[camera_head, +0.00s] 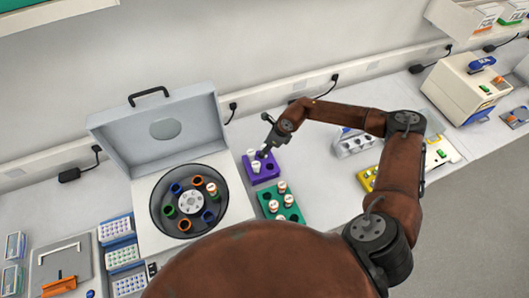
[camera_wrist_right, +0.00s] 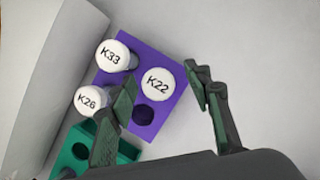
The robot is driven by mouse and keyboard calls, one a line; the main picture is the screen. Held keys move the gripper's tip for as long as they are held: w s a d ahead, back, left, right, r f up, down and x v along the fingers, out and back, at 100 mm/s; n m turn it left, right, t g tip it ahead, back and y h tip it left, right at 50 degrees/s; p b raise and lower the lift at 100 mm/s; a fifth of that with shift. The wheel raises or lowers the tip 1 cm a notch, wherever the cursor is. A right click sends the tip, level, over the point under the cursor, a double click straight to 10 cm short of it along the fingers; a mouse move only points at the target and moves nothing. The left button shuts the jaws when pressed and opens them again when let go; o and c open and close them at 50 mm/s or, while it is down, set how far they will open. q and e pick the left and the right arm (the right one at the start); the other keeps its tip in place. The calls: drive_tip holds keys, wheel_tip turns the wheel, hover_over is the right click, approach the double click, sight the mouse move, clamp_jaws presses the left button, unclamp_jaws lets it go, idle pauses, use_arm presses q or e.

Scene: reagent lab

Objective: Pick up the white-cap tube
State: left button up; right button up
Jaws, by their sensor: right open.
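A purple rack (camera_head: 265,173) holds white-cap tubes beside the centrifuge; the rack also shows in the right wrist view (camera_wrist_right: 168,115). In the wrist view the caps read K33 (camera_wrist_right: 112,55), K22 (camera_wrist_right: 157,82) and K26 (camera_wrist_right: 89,100). One rack hole (camera_wrist_right: 143,114) is empty. My right gripper (camera_wrist_right: 166,90) is open above the rack. The K22 cap lies between its fingers in the picture, with no visible contact. The left finger partly overlaps the K26 tube. In the head view my right gripper (camera_head: 266,150) is over the rack's back edge. My left gripper is not in view.
An open centrifuge (camera_head: 189,203) stands left of the rack, its lid raised. A green rack (camera_head: 290,214) with several white-cap tubes sits just in front. A yellow rack (camera_head: 368,180) and a white rack (camera_head: 352,143) lie to the right. Bench space right of the purple rack is clear.

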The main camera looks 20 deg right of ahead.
drive_tip(key=shift+a+f, duration=0.1)
drive_tip(key=shift+f, duration=0.2)
drive_tip(key=shift+c, duration=0.4)
drive_tip(key=c, duration=0.8)
